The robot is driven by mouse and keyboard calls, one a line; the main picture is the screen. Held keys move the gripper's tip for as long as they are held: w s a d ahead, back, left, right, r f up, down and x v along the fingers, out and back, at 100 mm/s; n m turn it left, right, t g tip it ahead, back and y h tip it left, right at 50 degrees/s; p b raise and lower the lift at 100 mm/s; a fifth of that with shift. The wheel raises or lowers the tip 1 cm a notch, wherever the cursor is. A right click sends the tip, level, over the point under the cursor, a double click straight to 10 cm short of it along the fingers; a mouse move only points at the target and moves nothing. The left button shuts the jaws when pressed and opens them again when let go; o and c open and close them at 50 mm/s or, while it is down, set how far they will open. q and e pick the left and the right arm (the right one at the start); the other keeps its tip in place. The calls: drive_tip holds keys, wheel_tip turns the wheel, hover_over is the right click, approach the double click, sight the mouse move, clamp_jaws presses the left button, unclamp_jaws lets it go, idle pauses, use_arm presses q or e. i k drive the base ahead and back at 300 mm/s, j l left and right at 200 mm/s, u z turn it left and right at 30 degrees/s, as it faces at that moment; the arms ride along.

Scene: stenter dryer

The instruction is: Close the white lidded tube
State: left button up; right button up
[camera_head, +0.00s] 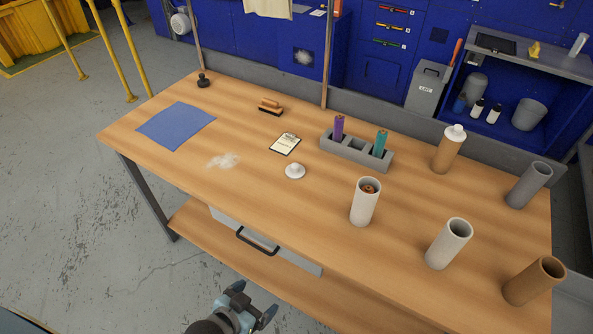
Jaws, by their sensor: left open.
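A white tube (365,205) stands upright and open on the wooden table (300,215), with something brown inside its top. A white lid (295,171) with a knob lies on the table to its left, apart from it. A second pale tube (447,246) stands open further right. A brown tube (444,156) behind them has a white cap (455,132) on top. My left gripper (254,301) is open and empty, in front of the table's near edge at the bottom of the view. My right gripper is not in view.
A grey tube (528,187) and an open brown tube (533,281) stand at the right. A grey holder (355,149) with purple and teal items, a clipboard (285,144), brush (270,106), blue cloth (176,125) and white powder patch (223,161) lie behind and left. The front middle is clear.

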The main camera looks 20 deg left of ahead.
sight(364, 204)
drive_tip(key=j+z, duration=0.25)
drive_tip(key=j, duration=0.3)
drive_tip(key=j+z, duration=0.2)
drive_tip(key=j, duration=0.35)
drive_tip(key=k+j+z, duration=0.25)
drive_tip(key=j, duration=0.25)
drive_tip(key=j+z, duration=0.2)
drive_tip(key=j, duration=0.35)
